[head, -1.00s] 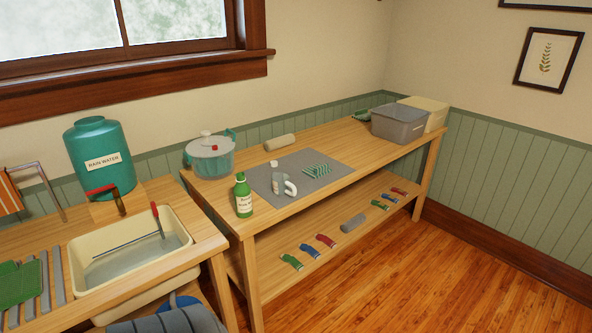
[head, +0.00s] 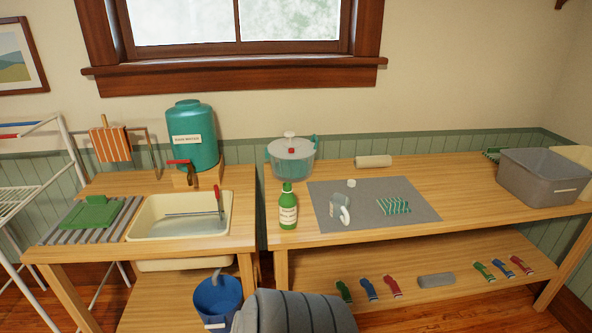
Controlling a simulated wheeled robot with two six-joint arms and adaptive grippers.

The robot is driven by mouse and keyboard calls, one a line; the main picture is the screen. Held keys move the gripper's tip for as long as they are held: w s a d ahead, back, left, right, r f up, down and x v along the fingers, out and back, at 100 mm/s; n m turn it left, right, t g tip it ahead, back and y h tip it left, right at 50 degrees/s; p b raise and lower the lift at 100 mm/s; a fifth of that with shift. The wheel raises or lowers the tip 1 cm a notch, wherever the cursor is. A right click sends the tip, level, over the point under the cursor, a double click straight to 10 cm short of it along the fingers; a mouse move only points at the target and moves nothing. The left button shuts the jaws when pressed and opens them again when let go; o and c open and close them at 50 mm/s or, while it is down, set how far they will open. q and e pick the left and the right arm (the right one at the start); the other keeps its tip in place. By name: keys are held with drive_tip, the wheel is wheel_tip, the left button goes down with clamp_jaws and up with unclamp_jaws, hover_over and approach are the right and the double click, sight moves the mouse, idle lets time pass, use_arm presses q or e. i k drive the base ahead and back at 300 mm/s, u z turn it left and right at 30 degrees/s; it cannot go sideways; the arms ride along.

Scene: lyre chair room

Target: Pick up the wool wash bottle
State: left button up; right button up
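The wool wash bottle is a green bottle (head: 288,208) with a green cap and a pale label whose print is too small to read. It stands upright on the wooden bench (head: 450,212), near its left front corner and just left of the grey mat (head: 425,211). Nothing touches it, and its front is fully visible. Neither of my grippers shows in the head view.
A lidded teal pot (head: 291,160) stands behind the bottle. A clear container with a white handle (head: 340,213) and green-striped pieces (head: 394,206) lie on the mat. The sink (head: 226,215) and blue bucket (head: 218,298) are at left; a grey bin (head: 540,178) is at right.

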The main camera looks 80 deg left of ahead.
sight(287, 201)
drive_tip(key=u, duration=0.55)
drive_tip(key=i, duration=0.8)
drive_tip(key=u, duration=0.8)
